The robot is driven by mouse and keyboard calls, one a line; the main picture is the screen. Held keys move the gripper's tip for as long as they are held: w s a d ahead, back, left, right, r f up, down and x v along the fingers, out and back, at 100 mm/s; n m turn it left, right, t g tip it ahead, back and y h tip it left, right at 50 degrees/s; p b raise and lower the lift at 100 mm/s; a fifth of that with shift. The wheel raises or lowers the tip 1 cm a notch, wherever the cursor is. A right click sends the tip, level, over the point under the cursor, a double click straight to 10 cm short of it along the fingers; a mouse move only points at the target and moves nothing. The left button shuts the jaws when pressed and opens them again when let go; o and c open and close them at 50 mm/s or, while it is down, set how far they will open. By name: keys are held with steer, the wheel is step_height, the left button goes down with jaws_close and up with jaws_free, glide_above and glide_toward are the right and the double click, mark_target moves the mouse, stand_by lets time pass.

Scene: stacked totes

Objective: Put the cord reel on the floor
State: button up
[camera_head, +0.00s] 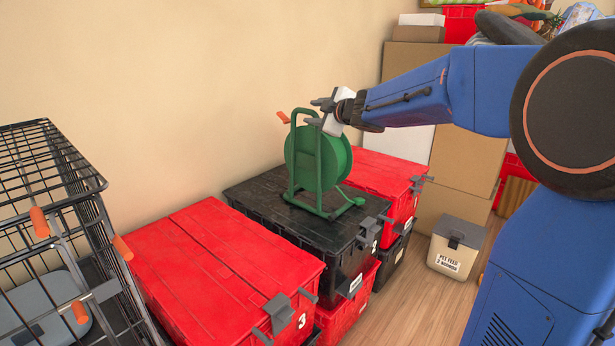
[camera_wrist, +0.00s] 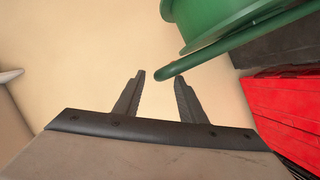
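The green cord reel (camera_head: 318,160) stands upright on its frame on the lid of a black tote (camera_head: 262,205). An orange grip (camera_head: 283,117) sticks out at its upper left. My gripper (camera_head: 317,111) is at the top of the reel's frame, reaching in from the right. In the wrist view my gripper (camera_wrist: 160,77) has its fingers apart. The end of a green frame bar (camera_wrist: 205,58) shows at the fingertips, overlapping the right one; I cannot tell whether they touch. The reel's drum (camera_wrist: 215,20) fills the upper right there. The wooden floor (camera_head: 393,312) shows right of the totes.
Red totes (camera_head: 205,255) stand on both sides of the black one, with more totes underneath. A wire cage (camera_head: 50,170) is at the left. A pet feed bin (camera_head: 455,248) stands on the floor before stacked cardboard boxes (camera_head: 465,165). The wall is close behind.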

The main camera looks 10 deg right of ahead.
mark_target(309, 110)
steer(key=x, duration=0.5)
steer(key=shift+a+r, duration=0.1)
steer(key=shift+a, duration=0.05)
jaws_close()
stand_by(1.2)
steer(key=shift+r, duration=0.15)
